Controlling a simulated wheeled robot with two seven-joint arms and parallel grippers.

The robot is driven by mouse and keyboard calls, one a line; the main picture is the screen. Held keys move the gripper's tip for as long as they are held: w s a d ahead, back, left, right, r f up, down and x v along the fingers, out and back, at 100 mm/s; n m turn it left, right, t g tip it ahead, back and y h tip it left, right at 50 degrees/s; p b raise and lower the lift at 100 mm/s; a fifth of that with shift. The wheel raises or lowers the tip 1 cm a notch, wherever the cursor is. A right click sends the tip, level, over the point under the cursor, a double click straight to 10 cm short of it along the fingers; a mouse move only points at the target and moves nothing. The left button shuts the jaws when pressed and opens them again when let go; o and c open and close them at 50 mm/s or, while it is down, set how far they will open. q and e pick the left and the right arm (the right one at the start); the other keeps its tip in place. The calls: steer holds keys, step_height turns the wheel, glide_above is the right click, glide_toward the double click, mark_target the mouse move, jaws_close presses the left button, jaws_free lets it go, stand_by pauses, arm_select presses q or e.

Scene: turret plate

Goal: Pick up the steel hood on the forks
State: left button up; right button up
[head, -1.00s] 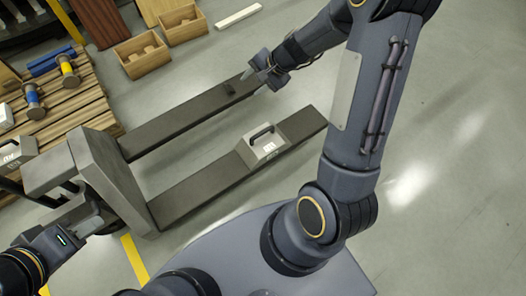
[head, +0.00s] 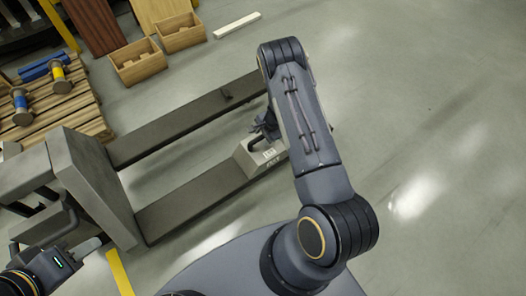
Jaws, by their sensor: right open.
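The steel hood (head: 262,157) is a grey block with sloped sides, a pale label and a black handle on top. It sits on the near fork (head: 190,198) of the pallet jack, towards the fork's tip. My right gripper (head: 262,128) is open at the hood's handle, which it partly hides. I cannot tell whether the fingers touch the handle. My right forearm hides the tip of the near fork. My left gripper (head: 92,245) is at the lower left, close to the jack's black handle bar (head: 62,232). Its jaws do not show clearly.
The jack's body (head: 90,175) stands at the left. Beyond it are a slatted pallet with spools (head: 60,78) and two wooden boxes (head: 138,62). The floor at right is clear.

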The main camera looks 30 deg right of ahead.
steer(key=shift+x, duration=0.8)
steer(key=shift+c, duration=0.4)
jaws_close()
steer(key=shift+a+r, duration=0.1)
